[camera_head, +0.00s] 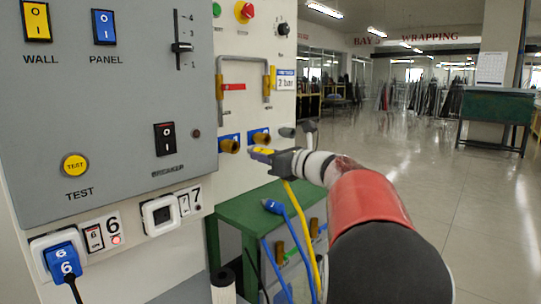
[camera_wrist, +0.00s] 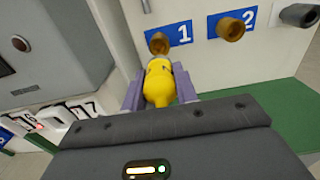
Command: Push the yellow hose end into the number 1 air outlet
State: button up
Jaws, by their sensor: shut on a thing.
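The yellow hose end (camera_wrist: 160,84) is held between the two fingers of my gripper (camera_wrist: 160,90), which is shut on it. In the wrist view its tip points at the brass number 1 air outlet (camera_wrist: 158,43), just short of its mouth or close against it; I cannot tell which. The blue plate with a white 1 (camera_wrist: 180,34) is beside the outlet. In the head view my gripper (camera_head: 271,154) is in front of the panel, right of and below the number 1 outlet (camera_head: 229,145). The yellow hose (camera_head: 300,225) hangs down from my gripper.
The number 2 outlet (camera_wrist: 230,29) is close to the right, with a grey pipe end (camera_wrist: 299,15) beyond it. A green bench (camera_head: 250,207) stands below, with a blue hose end (camera_head: 271,206) near it. A grey switch box (camera_head: 110,110) juts out at the left.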

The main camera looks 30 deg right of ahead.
aim_at(249, 151)
jog(key=shift+p+x, duration=0.45)
jog(key=shift+x, duration=1.45)
jog(key=shift+p+x, duration=0.65)
jog(key=shift+x, duration=1.05)
dwell(0.3)
jog(key=o, duration=1.1)
jog(key=shift+o, duration=0.2)
jog(key=shift+s, duration=0.1)
jog(key=b+v, duration=0.1)
jog(key=v, duration=0.6)
jog(key=shift+s+d, duration=0.15)
jog(key=shift+s, duration=0.15)
